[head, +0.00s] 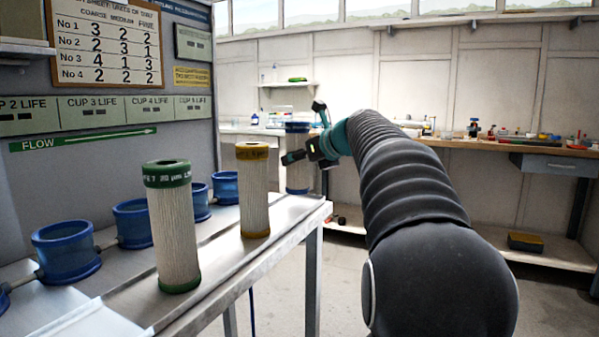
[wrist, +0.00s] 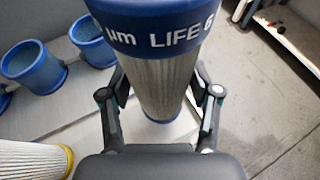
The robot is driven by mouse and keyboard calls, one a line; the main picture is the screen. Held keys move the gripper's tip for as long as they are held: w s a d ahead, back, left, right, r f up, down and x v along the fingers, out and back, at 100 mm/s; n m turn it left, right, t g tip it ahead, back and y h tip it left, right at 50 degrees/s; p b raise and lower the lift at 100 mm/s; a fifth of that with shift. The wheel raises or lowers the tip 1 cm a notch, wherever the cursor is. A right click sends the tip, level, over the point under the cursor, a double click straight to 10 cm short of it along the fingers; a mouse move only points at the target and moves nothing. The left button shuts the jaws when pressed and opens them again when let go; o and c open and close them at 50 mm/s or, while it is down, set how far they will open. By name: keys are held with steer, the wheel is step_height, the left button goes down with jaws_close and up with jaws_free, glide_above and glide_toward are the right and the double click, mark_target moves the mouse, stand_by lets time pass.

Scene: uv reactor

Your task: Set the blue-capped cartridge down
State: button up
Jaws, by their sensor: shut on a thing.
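The blue-capped cartridge (head: 298,165) is a white pleated cylinder with blue end caps, upright near the far end of the metal bench (head: 285,213). My gripper (head: 309,155) is shut on its body from the right. In the wrist view the cartridge (wrist: 157,85) stands between the fingers of my gripper (wrist: 158,120), with "LIFE 6" lettering on its upper cap. Its lower blue rim shows close to the bench surface; I cannot tell whether it touches.
A green-capped cartridge (head: 173,230) and a yellow-capped cartridge (head: 253,190) stand on the bench to the left. Several blue cups (head: 66,250) line the panel side. The bench's right edge is close to the held cartridge, with open floor (head: 345,285) beyond.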

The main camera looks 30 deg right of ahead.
mark_target(305, 168)
steer(key=shift+f+b, duration=0.3)
steer(key=shift+f, duration=1.05)
steer(key=shift+f, duration=0.2)
steer(key=o, duration=1.2)
steer(key=shift+o, duration=0.2)
steer(key=shift+r, duration=0.2)
steer(key=v, duration=1.2)
